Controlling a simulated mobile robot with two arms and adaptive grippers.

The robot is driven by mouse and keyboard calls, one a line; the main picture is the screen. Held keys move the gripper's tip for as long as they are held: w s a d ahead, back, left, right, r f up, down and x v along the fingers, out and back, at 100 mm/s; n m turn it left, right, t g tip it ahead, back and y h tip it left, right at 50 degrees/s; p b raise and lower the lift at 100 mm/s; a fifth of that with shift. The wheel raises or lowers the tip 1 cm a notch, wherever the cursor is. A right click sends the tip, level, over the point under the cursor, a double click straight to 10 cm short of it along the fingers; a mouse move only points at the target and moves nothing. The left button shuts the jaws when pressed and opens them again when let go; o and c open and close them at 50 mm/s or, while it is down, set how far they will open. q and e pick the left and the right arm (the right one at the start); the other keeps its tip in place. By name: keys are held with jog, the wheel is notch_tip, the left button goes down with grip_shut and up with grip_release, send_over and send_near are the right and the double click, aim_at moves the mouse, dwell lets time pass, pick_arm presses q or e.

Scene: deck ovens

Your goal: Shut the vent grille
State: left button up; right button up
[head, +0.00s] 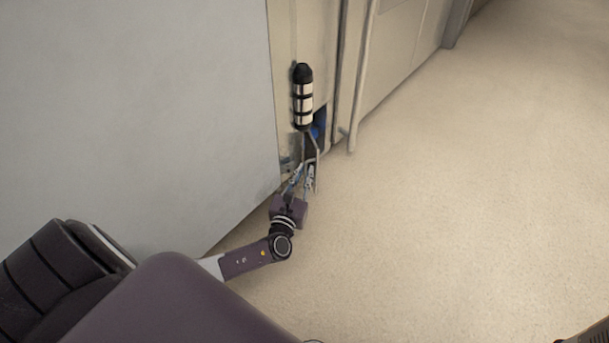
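My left gripper (304,170) is low at the front of a cream cabinet, with its fingers pointing away from me. Its thin fingers overlap a narrow grey metal part, so I cannot tell whether they are open or shut, or touching it. Just beyond them stands an upright cylinder (303,98) with black and cream bands and a black top. Beside its lower end is a small dark blue gap (319,124) in the cabinet front. I cannot make out for sure which part is the vent grille. My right gripper is not in view.
A large flat pale grey panel (140,100) fills the left, its edge close to my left gripper. A long vertical bar (362,80) runs along the cabinet front (395,60) right of the cylinder.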

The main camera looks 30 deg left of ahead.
pick_arm(q)
grip_shut()
jog(key=shift+d, duration=0.1)
